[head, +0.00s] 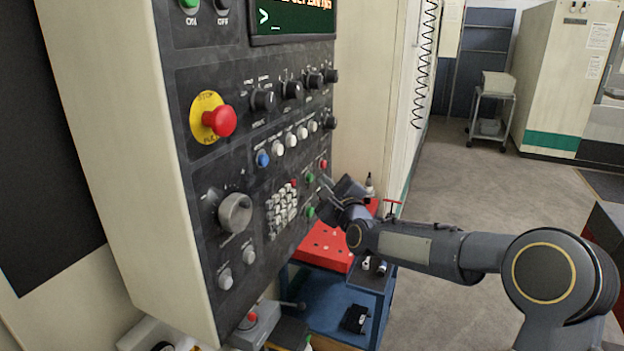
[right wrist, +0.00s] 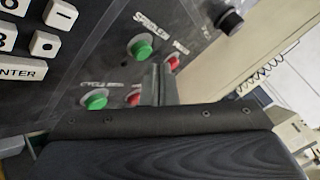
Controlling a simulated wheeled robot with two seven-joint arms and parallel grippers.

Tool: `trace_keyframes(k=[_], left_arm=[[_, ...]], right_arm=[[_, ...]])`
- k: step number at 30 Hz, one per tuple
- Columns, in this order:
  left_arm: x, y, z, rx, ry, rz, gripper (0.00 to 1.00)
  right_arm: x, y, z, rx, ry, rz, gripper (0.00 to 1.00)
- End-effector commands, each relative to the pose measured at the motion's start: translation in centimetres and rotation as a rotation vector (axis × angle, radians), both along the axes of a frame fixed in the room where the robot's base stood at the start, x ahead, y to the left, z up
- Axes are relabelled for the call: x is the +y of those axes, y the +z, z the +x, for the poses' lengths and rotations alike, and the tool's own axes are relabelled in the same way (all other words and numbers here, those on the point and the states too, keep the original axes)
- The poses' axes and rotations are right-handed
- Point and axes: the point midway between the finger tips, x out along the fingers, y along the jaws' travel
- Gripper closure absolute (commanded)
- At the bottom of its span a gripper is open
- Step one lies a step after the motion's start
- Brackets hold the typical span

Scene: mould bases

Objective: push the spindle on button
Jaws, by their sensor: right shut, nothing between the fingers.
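The green button (right wrist: 140,46) under a label that reads like "SPINDLE" is on the dark control panel in the right wrist view. It also shows in the head view as the upper green button (head: 310,178). My right gripper (head: 324,184) is shut and empty, with its tips close to the panel just right of and below that button. In the right wrist view the shut fingers (right wrist: 160,82) stand below and right of the button, apart from it in the picture. Whether they touch the panel I cannot tell. My left gripper is not in view.
A red button (right wrist: 173,62) sits right of the spindle button. A lower green button (right wrist: 95,101), labelled like "CYCLE", has a partly hidden red button (right wrist: 133,99) beside it. A red emergency stop (head: 219,121) and several knobs fill the panel. A red tray (head: 322,247) lies below.

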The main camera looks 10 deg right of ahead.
Motion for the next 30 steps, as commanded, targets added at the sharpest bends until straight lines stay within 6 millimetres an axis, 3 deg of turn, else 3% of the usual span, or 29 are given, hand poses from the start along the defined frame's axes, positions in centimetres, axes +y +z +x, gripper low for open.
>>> trace_keyframes(k=[30], left_arm=[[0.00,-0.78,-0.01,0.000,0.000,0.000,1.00]], right_arm=[[0.78,0.01,0.52,0.000,0.000,0.000,1.00]])
